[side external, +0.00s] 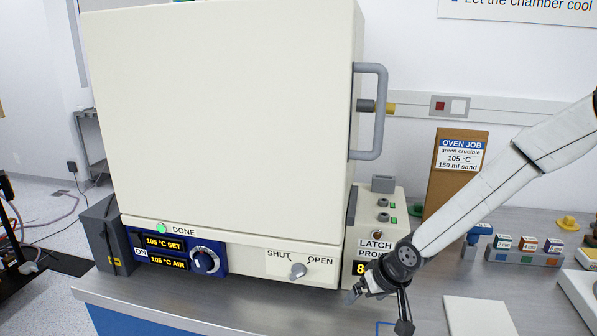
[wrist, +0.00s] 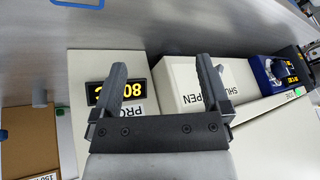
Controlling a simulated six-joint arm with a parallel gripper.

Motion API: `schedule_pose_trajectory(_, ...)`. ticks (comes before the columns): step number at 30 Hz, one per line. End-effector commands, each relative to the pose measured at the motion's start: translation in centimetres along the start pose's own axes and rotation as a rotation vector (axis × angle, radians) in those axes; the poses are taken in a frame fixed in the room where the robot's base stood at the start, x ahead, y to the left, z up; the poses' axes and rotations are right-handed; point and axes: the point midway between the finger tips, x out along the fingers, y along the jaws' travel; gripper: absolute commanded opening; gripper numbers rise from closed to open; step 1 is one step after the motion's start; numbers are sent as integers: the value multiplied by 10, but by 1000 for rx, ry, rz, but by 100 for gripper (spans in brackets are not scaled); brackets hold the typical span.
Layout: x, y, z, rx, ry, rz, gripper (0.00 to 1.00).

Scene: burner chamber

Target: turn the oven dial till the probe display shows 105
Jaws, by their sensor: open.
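The oven dial (side external: 206,260) is a dark blue knob on the blue panel at the oven's lower front left; it also shows in the wrist view (wrist: 279,69). The oven displays (side external: 165,253) beside it read 105 °C SET and 105 °C AIR. The probe display (wrist: 104,93) reads 80 °C in the wrist view; in the side view it is mostly hidden behind my arm, with only an 8 showing. My gripper (wrist: 162,70) is open and empty, in front of the probe box and well to the right of the dial in the side view.
The cream oven (side external: 225,120) is closed, with a grey door handle (side external: 380,112). A green lamp (side external: 161,228) marked DONE is lit. The latch knob (side external: 298,270) sits between SHUT and OPEN. A sign (side external: 460,152) says 105 °C, 150 ml sand. A white pad (side external: 478,318) lies on the bench.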

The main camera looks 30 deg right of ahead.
Motion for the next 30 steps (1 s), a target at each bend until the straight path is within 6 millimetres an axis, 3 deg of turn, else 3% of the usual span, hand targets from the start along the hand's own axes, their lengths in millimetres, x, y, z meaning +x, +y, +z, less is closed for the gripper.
schedule_pose_trajectory(6,43,-53,-32,151,108,-101,97)
schedule_pose_trajectory(15,88,-128,-76,396,266,-314,97)
schedule_pose_trajectory(24,117,-205,-114,673,383,-638,97)
schedule_pose_trajectory(30,124,-244,-126,819,402,-848,97)
